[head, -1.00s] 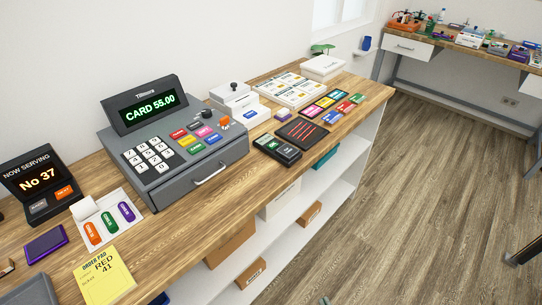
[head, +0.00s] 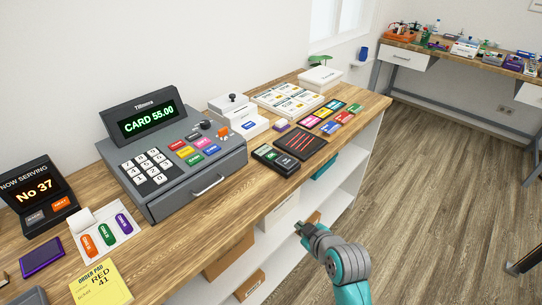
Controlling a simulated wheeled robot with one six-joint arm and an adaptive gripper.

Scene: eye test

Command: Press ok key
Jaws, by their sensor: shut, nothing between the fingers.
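A dark card terminal (head: 277,159) lies on the wooden counter, right of the cash register. It has a small green lettered patch (head: 271,154), which seems to read OK, but it is too small to tell whether it is a key or a screen. My gripper (head: 299,228) is shut and empty. It is in front of the counter, below and right of the terminal in the picture, apart from it. The grey cash register (head: 180,150) shows CARD 55.00 and has white number keys and several coloured keys.
A black tray with red lines (head: 300,144) lies just right of the terminal, with coloured cards (head: 322,116) beyond. A white stamp-like device (head: 238,114) stands behind. A number display (head: 38,194) and yellow order pad (head: 100,284) are at left. White shelves (head: 345,165) are below the counter.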

